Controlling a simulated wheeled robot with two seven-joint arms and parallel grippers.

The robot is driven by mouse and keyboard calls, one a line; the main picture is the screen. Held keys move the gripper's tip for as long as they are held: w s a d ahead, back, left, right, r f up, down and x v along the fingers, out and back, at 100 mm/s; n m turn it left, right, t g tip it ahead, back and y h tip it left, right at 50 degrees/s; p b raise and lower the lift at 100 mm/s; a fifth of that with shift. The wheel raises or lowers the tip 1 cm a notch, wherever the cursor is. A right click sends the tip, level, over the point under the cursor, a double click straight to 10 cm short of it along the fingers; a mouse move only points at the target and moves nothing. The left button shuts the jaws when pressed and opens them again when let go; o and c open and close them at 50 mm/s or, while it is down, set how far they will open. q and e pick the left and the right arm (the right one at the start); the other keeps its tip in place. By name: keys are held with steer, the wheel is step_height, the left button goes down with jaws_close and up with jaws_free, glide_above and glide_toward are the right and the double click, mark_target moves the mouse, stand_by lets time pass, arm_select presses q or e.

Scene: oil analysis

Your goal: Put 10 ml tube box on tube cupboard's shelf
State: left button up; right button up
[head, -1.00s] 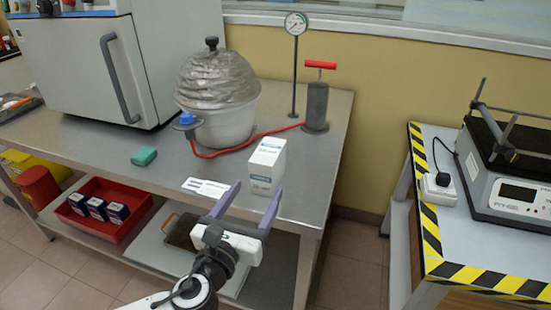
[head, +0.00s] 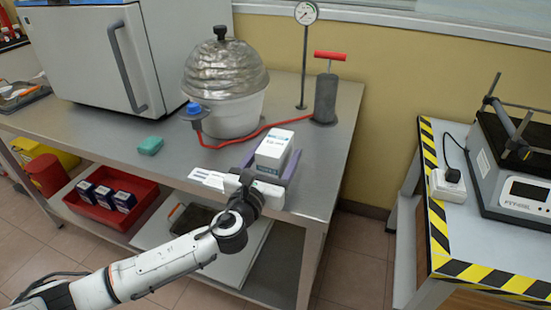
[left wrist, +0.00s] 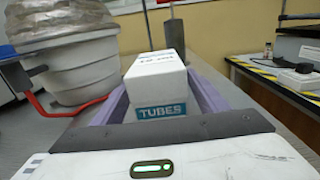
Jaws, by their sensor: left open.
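The white tube box (head: 274,150) stands upright on the steel table (head: 115,128) near its front right corner. In the left wrist view the box (left wrist: 157,80) shows a teal "TUBES" label; I cannot read a volume. My left gripper (head: 272,160) is open, with its purple fingers on either side of the box. In the left wrist view the fingers of my left gripper (left wrist: 160,98) flank the box, and a gap shows beside it. I cannot tell a cupboard shelf in these views. My right gripper is not in view.
A green sponge (head: 150,146) lies left. A red tray (head: 98,212) with several small boxes is on the lower shelf. Another bench (head: 407,235) stands right.

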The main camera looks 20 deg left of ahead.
arm_select(q)
steer(key=shift+c, duration=0.2)
steer(key=shift+r, duration=0.1)
steer(key=c, duration=1.3)
